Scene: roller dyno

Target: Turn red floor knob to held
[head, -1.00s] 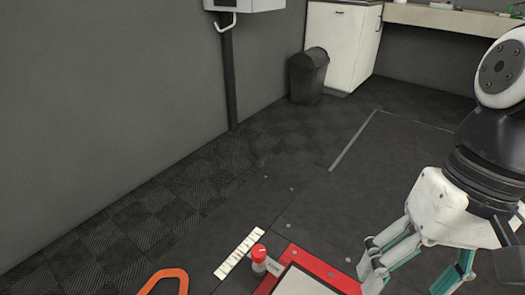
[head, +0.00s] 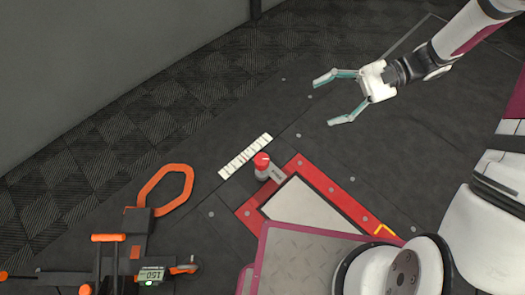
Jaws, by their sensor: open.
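The red floor knob (head: 262,161) sits on a pale grey base at the corner of a red-framed floor plate, in the middle of the head view. A white line marks its red top, but I cannot read which setting it points to. My gripper (head: 325,102) is open and empty, above and to the right of the knob in the picture. Its two teal fingers are spread and point left, apart from the knob.
A white marked strip (head: 245,156) lies beside the knob. An orange loop handle (head: 166,188) and a device with a lit display (head: 151,275) stand at lower left. The red frame (head: 332,185) holds a white panel. Dark floor around the gripper is clear.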

